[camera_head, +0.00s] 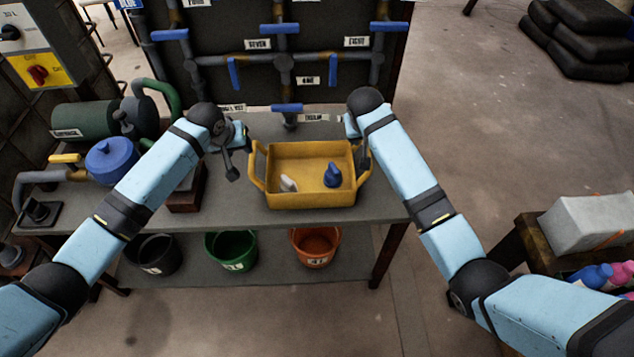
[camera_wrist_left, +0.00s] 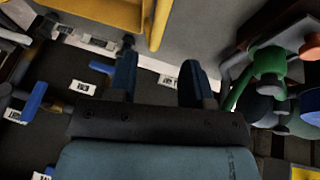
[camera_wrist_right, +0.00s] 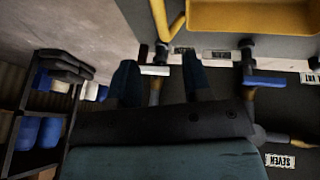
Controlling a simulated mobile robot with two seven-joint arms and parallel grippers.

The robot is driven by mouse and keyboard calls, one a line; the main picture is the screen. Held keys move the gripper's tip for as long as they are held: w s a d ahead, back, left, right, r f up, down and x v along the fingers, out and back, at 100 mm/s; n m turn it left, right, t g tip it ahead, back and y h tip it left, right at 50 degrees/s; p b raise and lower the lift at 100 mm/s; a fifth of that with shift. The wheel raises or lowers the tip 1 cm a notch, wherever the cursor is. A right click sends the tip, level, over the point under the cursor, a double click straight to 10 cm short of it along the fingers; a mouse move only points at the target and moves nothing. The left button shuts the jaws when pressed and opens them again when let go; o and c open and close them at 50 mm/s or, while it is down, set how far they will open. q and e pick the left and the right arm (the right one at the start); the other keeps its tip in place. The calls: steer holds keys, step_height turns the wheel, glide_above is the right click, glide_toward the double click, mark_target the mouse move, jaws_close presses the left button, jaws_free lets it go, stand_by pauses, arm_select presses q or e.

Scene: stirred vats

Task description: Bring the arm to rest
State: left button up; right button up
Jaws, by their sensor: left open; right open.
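My left gripper (camera_head: 238,137) is over the grey bench, left of the yellow tray (camera_head: 310,200). In the left wrist view its two fingers (camera_wrist_left: 160,80) stand apart with nothing between them. My right gripper (camera_head: 358,128) is at the tray's right back corner, mostly hidden behind its own wrist. In the right wrist view its fingers (camera_wrist_right: 160,85) are apart. A yellow tray handle and dark piping show beyond them, and I see nothing gripped. Both my arms reach forward over the bench. The tray holds a blue bottle (camera_head: 332,176) and a small white item (camera_head: 289,184).
Pipes with blue valve handles (camera_head: 287,107) rise behind the bench (camera_head: 235,208). A green motor (camera_head: 85,120) and blue pump (camera_head: 111,158) stand at left. Black, green (camera_head: 231,250) and orange buckets sit on the lower shelf. A side table (camera_head: 530,250) is at right. Open floor lies at upper right.

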stand_by(0.3)
